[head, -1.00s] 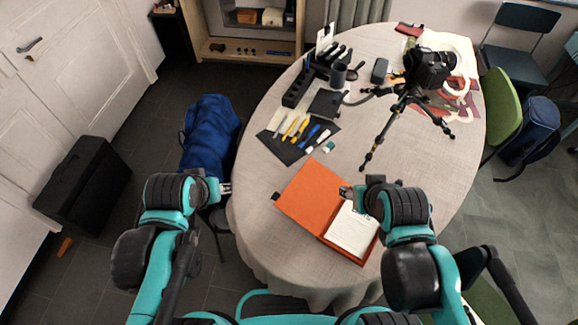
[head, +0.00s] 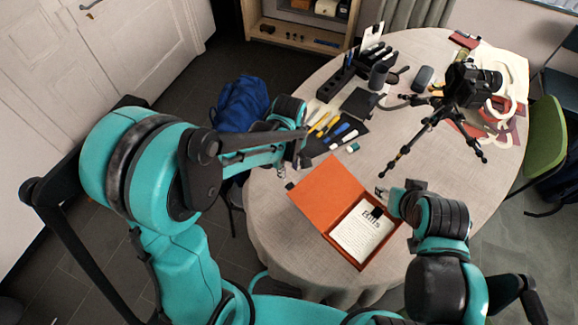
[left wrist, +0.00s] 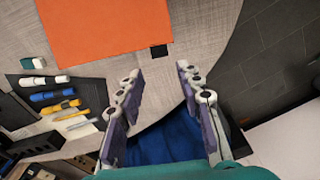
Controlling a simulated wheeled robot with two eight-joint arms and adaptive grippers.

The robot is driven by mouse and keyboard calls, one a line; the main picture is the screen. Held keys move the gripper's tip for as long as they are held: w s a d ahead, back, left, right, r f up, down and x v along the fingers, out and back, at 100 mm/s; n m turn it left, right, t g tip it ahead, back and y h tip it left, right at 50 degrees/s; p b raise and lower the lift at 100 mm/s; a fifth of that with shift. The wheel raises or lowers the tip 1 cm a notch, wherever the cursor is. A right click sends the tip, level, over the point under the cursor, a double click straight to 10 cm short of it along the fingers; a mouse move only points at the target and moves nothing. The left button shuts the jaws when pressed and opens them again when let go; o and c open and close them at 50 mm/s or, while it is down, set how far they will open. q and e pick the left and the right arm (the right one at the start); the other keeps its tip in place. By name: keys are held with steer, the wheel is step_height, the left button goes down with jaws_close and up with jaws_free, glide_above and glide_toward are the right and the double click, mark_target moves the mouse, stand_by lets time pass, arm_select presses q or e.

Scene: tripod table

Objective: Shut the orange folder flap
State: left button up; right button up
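The orange folder flap (head: 326,190) stands open to the left of the folder's tray, which holds a white printed sheet (head: 362,230). A small black tab sits at the flap's outer corner. In the left wrist view the orange flap (left wrist: 105,25) shows at the top, with the black tab (left wrist: 159,51) at its edge. My left gripper (left wrist: 155,85) is open and empty, its fingers apart near the table edge beside the tab, not touching the flap. My right gripper (head: 382,193) is beside the folder's upper right; whether it is open is too small to tell.
A dark mat (head: 338,136) with pens and tools lies behind the folder. A camera on a tripod (head: 455,100) stands at the back right. A black organiser (head: 336,80) is at the back left. A blue bag (head: 240,103) is beside the table's left edge.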

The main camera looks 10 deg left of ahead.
mark_target(289, 185)
arm_select(q)
steer(key=shift+f+b, duration=3.25)
steer(key=shift+f, duration=0.95)
steer(key=c, duration=0.4)
